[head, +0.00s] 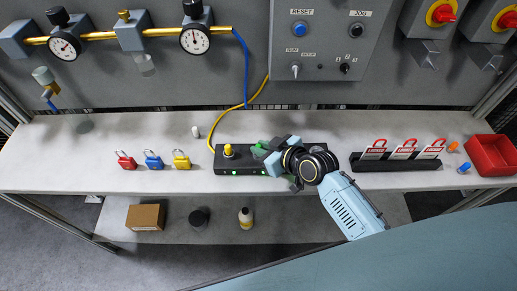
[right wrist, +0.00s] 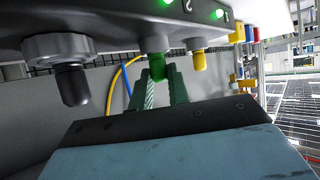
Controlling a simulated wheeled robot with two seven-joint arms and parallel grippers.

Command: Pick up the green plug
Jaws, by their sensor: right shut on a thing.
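A yellow plug (head: 229,150) stands upright in the box to the left. My left gripper is not in view.
Red, blue and yellow padlocks (head: 153,160) stand left of the box. A black rack (head: 395,162) of red-and-white tags and a red bin (head: 492,154) are at the right. A yellow hose (head: 224,110) runs behind the box. The bench's left end is clear.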

